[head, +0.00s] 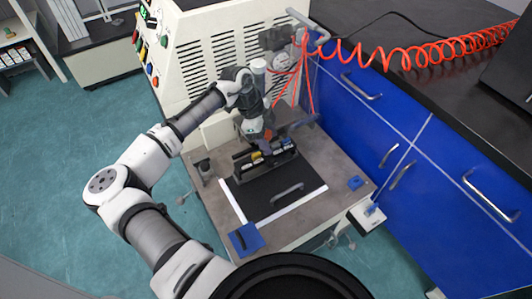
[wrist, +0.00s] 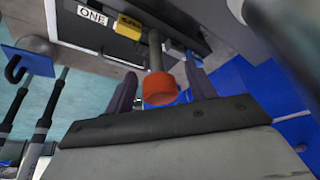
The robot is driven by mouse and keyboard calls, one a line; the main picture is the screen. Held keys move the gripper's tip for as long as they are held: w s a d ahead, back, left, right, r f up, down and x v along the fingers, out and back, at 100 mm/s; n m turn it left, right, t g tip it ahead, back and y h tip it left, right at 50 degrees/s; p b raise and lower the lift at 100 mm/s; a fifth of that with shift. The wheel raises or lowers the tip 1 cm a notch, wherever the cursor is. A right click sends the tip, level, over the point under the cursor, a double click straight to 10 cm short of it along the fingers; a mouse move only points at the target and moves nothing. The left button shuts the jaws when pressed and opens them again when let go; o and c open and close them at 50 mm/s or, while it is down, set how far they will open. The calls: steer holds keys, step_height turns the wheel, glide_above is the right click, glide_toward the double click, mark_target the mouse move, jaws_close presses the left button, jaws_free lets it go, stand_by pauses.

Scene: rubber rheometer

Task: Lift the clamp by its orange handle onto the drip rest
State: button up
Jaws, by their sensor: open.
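The clamp's orange handle (wrist: 160,89) shows in the wrist view as a short round cap on a grey metal rod. My gripper (wrist: 161,74) is open, with one dark finger on each side of the handle and visible gaps between. In the head view my gripper (head: 264,136) hangs over a long black rack (head: 262,166) on the table and hides most of the clamp. The rack bears a yellow tag (wrist: 130,26) and a white label reading ONE (wrist: 92,15). I cannot tell which part is the drip rest.
A black plate with a grey handle (head: 287,192) lies in front of the rack, edged by white strips. A blue piece (head: 246,240) sits at the table's near corner. A cream machine (head: 207,55) stands behind, blue cabinets (head: 385,120) to the right, and an orange coiled hose (head: 430,55) above.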

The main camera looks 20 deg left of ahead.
steer(key=shift+c, duration=0.4)
jaws_close()
steer(key=shift+r, duration=0.1)
